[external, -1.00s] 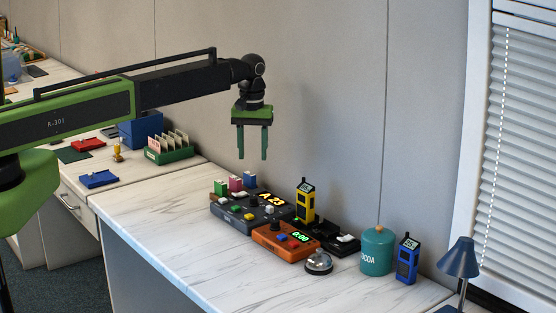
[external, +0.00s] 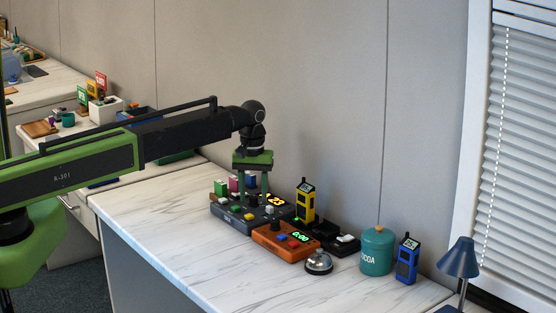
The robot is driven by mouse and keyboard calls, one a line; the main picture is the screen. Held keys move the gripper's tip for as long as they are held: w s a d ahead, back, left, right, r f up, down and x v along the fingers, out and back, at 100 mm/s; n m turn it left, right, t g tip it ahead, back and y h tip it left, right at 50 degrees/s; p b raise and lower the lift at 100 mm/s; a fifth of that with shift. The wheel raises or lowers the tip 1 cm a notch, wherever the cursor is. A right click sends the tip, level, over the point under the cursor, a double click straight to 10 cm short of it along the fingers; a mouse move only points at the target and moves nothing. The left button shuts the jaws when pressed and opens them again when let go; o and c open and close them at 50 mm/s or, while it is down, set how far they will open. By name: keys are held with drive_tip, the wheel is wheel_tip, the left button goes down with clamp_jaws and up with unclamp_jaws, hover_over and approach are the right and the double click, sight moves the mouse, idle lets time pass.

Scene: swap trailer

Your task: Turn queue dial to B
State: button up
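The dark grey console (external: 228,218) sits on the marble-look desk, with coloured buttons and tabs and a lit orange display (external: 275,200). My gripper (external: 252,201) points straight down over the middle of this console, its two green fingers apart. A small dark knob (external: 253,200) on the console shows between the fingertips; its lettering is too small to read, so I cannot tell which letter it points at. I cannot tell whether the fingers touch it. The left part of the display is hidden behind a finger.
An orange box (external: 285,243) with a green display and its own dark knob adjoins the console. A yellow handset (external: 305,203) stands behind it. A silver bell (external: 318,262), teal canister (external: 376,253), blue handset (external: 407,260) and lamp (external: 458,258) are to the right. The desk's front left is clear.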

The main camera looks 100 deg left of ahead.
clamp_jaws()
drive_tip(key=shift+m, duration=0.3)
drive_tip(key=m, duration=0.4)
drive_tip(key=shift+m, duration=2.1)
drive_tip(key=shift+o, duration=0.6)
unclamp_jaws()
